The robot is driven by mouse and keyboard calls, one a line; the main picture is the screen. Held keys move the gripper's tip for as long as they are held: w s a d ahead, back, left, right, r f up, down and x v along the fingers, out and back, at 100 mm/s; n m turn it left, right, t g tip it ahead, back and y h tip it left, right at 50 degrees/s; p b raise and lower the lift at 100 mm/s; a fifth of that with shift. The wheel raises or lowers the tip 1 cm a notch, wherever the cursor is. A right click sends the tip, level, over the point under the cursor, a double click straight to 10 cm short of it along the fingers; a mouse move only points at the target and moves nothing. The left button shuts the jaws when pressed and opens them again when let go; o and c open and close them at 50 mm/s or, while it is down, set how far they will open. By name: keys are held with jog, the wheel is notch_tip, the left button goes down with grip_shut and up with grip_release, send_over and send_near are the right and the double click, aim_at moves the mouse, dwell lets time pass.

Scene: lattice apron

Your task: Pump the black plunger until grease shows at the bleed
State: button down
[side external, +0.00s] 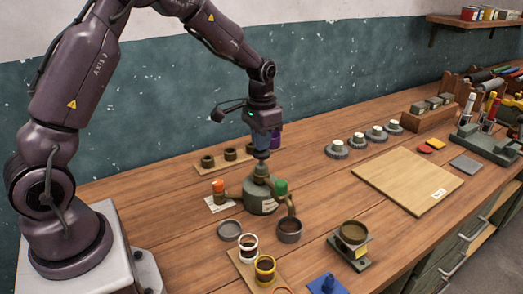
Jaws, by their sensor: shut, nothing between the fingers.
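My gripper (262,154) points straight down over a squat grey-green pump body (253,203) on the bench. It is shut with nothing between its fingers. Its tip is at or just above the top of the pump; I cannot tell whether it touches. The black plunger is not clearly distinguishable under the gripper. A green cap (281,187) sits on the pump's right side, by a curved spout (291,207). A small dark cup (289,231) stands below the spout. I cannot make out grease at the bleed.
An orange-topped piece (218,187) stands left of the pump on a paper. White and yellow jars (265,267) and a shallow dish (230,229) stand in front. A wooden board (408,182) lies right. Several knobbed grey parts (357,141) are behind. Bench between pump and board is clear.

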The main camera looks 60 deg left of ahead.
jog(key=shift+f, duration=1.35)
jog(key=shift+r, duration=2.3)
jog(key=shift+f, duration=0.2)
jog(key=shift+f, duration=2.05)
jog(key=shift+r, duration=2.25)
jog(key=shift+f, duration=0.1)
